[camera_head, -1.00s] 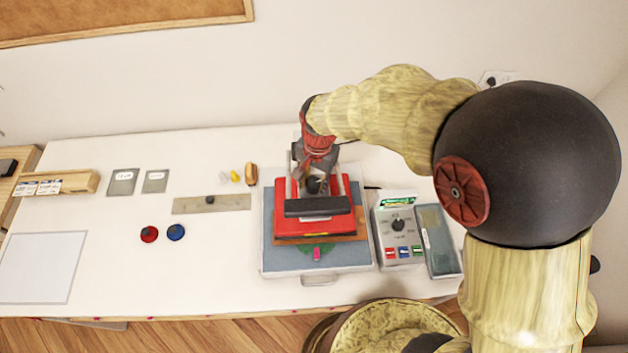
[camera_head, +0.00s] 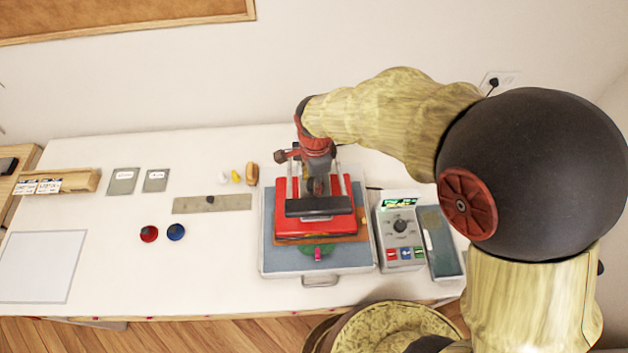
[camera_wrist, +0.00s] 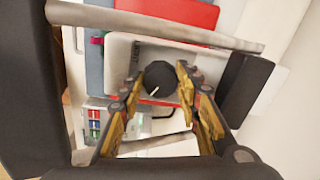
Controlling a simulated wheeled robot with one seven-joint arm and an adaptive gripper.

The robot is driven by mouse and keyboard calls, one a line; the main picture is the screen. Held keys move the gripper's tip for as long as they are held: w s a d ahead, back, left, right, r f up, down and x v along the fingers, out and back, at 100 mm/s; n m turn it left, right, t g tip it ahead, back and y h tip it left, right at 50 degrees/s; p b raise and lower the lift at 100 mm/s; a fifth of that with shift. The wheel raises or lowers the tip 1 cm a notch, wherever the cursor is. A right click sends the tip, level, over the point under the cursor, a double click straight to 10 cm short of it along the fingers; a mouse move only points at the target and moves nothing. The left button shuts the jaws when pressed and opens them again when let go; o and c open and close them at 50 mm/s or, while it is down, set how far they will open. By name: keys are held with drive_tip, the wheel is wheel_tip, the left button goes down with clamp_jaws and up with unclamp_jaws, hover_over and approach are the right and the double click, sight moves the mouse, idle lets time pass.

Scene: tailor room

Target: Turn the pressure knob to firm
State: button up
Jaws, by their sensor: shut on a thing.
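The pressure knob (camera_wrist: 158,76) is round and black with a white pointer line. It sits on a pale plate (camera_wrist: 120,55) on the red heat press (camera_head: 290,222). In the wrist view its pointer points toward the lower left. Small lettering beside it is too small to read. My gripper (camera_wrist: 159,84) has a finger on each side of the knob and is shut on it. In the head view my gripper (camera_head: 316,186) is above the press, pointing down, and mostly hides the knob.
A grey control box (camera_head: 385,238) with its own dial and coloured buttons stands right of the press. A grey-blue tray (camera_head: 441,243) is beside it. The table's left middle has free room.

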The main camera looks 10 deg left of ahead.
idle(0.4)
drive_tip(key=o, duration=1.1)
drive_tip(key=shift+o, duration=0.3)
wheel_tip(320, 180, up, 12)
drive_tip(key=shift+s, duration=0.3)
drive_tip(key=shift+d, duration=0.15)
